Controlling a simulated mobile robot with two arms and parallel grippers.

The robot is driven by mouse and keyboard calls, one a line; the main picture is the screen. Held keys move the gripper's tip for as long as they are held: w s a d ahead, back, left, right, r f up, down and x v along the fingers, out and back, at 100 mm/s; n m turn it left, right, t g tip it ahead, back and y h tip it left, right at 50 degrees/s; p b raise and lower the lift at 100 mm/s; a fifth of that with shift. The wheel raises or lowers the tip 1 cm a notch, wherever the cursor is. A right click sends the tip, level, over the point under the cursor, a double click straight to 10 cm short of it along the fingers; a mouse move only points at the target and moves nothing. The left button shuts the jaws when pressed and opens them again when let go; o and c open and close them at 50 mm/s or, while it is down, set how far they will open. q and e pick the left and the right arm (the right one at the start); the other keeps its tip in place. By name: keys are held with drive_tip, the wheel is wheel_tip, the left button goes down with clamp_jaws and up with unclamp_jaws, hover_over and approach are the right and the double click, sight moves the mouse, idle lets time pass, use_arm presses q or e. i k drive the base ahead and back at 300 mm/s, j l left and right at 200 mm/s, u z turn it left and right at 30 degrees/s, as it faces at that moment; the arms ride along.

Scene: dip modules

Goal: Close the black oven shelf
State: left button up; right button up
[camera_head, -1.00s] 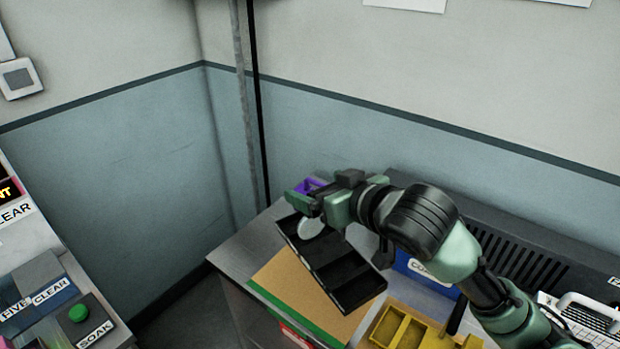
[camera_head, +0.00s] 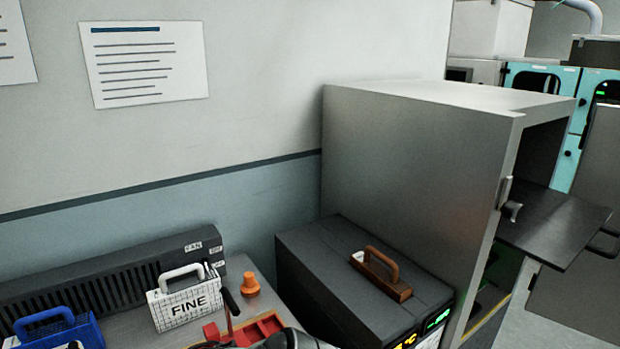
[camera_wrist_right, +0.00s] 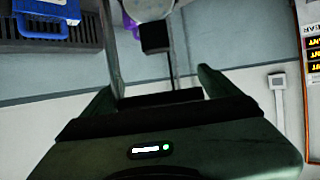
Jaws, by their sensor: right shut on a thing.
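The black oven shelf (camera_head: 555,226) is a flat dark panel at the right of the head view. It sticks out of the open front of the big grey oven (camera_head: 415,160). A small metal handle or latch (camera_head: 512,208) shows at the oven's front edge, beside the shelf. My right gripper (camera_wrist_right: 155,88) is in the right wrist view, well away from the oven, shut on a dark thing (camera_wrist_right: 160,98). That thing is only partly visible and may be the black tray. My left gripper is not in view.
A dark box (camera_head: 355,285) with a wooden-handled block (camera_head: 382,273) stands beside the oven. A white FINE carrier (camera_head: 187,300), an orange knob (camera_head: 250,285), a red tray (camera_head: 260,330) and a blue carrier (camera_head: 55,328) are on the bench. Open floor shows at the right.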

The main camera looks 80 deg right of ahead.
sight(555, 218)
drive_tip(key=k+z, duration=0.8)
drive_tip(key=z, duration=1.65)
